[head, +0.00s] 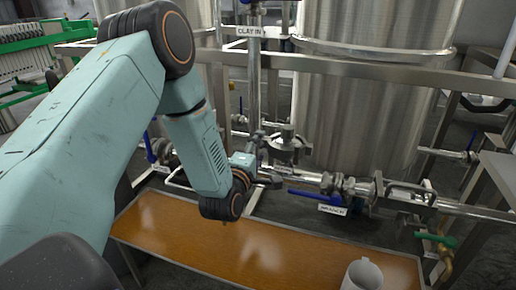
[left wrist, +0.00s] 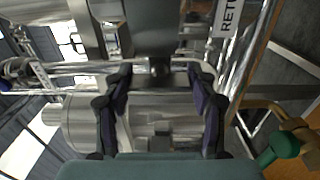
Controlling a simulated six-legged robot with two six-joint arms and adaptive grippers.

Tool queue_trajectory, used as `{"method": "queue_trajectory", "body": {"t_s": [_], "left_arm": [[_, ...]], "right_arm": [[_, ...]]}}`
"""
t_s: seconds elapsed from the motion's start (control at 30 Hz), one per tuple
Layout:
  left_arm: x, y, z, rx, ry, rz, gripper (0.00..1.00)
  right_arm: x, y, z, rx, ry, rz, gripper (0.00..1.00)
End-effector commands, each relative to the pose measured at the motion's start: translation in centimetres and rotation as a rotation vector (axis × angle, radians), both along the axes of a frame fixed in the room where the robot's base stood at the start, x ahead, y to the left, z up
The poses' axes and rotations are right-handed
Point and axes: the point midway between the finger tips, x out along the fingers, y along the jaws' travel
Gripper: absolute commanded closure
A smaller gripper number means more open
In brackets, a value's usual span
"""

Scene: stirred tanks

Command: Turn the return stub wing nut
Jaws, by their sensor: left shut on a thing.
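My left arm reaches in from the left, and its gripper (head: 272,181) is at the steel pipework in front of the large tank. In the left wrist view, the two dark fingers of my left gripper (left wrist: 159,78) stand on either side of a small dark metal fitting (left wrist: 159,66), apparently the wing nut, and are shut on it. Its wings are not clear. A white label reading "RETU" (left wrist: 228,18) is beside it. In the head view the nut is hidden at the gripper. My right gripper is not in view.
A blue-handled valve (head: 312,196) is just right of my gripper. A green-handled brass valve (head: 445,241) is further right, and a steel tank (head: 360,120) stands behind.

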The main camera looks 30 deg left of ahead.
Motion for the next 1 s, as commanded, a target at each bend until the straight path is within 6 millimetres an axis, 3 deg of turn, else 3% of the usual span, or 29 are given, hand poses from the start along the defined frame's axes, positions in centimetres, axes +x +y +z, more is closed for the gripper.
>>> {"method": "queue_trajectory", "body": {"t_s": [0.3,0.33,0.6,1.0], "left_arm": [[-0.04,0.04,-0.07,0.002,0.001,0.002,0.74],[-0.04,0.04,-0.07,0.002,0.001,0.002,0.41],[-0.02,0.03,-0.03,0.001,0.000,0.001,0.19],[-0.65,-0.12,-0.06,0.000,0.002,0.000,0.19]], "right_arm": [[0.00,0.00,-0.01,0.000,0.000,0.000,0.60],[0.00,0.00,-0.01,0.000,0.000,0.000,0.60],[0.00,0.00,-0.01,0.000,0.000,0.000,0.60],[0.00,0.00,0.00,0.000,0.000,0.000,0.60]]}}
